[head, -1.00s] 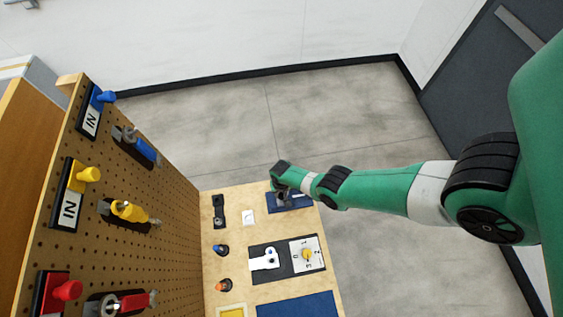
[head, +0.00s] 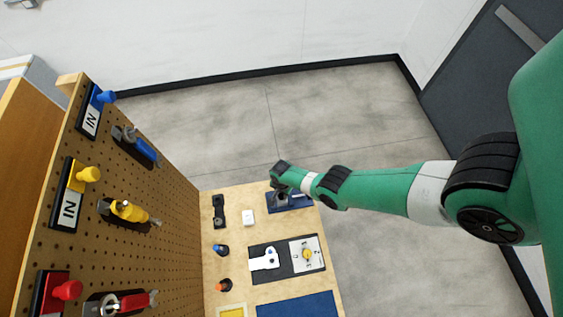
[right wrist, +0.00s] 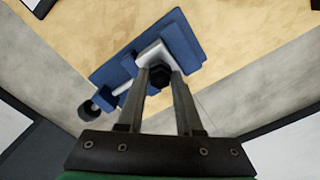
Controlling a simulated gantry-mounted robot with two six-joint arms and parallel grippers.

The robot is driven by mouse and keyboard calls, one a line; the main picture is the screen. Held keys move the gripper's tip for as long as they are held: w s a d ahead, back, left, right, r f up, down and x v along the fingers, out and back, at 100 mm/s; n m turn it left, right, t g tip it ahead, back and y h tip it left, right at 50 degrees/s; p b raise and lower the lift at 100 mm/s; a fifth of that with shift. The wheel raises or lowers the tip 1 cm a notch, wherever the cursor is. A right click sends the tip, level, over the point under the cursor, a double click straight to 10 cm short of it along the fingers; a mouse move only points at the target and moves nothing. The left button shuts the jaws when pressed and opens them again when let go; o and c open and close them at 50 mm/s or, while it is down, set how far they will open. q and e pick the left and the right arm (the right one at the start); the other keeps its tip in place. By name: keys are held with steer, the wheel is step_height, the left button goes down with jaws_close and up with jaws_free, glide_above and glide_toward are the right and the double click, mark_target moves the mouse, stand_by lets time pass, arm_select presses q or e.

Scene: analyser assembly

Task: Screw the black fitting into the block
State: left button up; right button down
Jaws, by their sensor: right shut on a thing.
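My right gripper (right wrist: 162,74) is shut on the black fitting (right wrist: 160,77), which shows dark between its two fingertips in the right wrist view. The fitting is up against the pale grey block (right wrist: 152,53), or very close to it; how deep it sits cannot be told. The block rests in a blue fixture (right wrist: 183,42) on the wooden table. In the head view my right gripper (head: 281,190) is at the blue fixture (head: 300,204) at the table's far end and hides the block and the fitting. My left gripper is not in view.
A pegboard (head: 150,215) with tools stands left of the table. A dark round end (right wrist: 88,109) projects beside the fixture.

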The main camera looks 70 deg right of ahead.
steer(key=m, duration=0.4)
steer(key=m, duration=0.4)
stand_by(0.4)
steer(key=m, duration=0.4)
